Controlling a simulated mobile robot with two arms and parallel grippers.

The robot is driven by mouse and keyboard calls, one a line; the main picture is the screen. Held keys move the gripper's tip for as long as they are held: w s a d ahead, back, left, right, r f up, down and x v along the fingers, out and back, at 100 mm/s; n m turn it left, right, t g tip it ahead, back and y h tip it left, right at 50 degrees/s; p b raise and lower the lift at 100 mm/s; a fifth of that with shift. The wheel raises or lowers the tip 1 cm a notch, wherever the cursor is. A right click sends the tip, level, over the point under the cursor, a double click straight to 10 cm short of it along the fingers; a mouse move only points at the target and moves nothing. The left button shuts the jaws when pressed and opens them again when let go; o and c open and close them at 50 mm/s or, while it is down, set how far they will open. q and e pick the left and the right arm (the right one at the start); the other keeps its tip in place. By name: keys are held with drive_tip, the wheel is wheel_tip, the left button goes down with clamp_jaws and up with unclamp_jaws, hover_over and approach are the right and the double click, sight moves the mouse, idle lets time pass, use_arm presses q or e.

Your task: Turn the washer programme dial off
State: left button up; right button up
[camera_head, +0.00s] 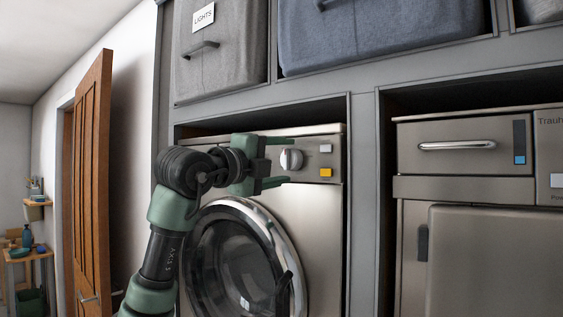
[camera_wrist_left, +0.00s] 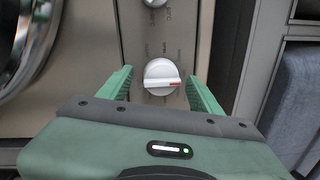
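The washer (camera_head: 325,225) stands in the middle of the head view, with a round door and a silver control strip on top. Its programme dial (camera_head: 291,159) is a round light knob on that strip. In the left wrist view the dial (camera_wrist_left: 162,77) shows a raised bar with a red mark pointing right, and small markings around it. My left gripper (camera_head: 284,161) is open, one green finger above the dial and one below in the head view. In the left wrist view its fingers (camera_wrist_left: 160,78) stand either side of the dial with gaps. My right gripper is not in view.
A white button (camera_head: 326,148) and a yellow button (camera_head: 326,173) sit right of the dial. A second metal appliance (camera_head: 470,190) stands to the right. Fabric bins (camera_head: 222,60) fill the shelf above. A wooden door (camera_head: 92,180) stands open at left.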

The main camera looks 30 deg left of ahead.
use_arm(q)
drive_tip(key=s+b, duration=0.3)
drive_tip(key=s, duration=0.4)
drive_tip(key=shift+s+a+f, duration=0.35)
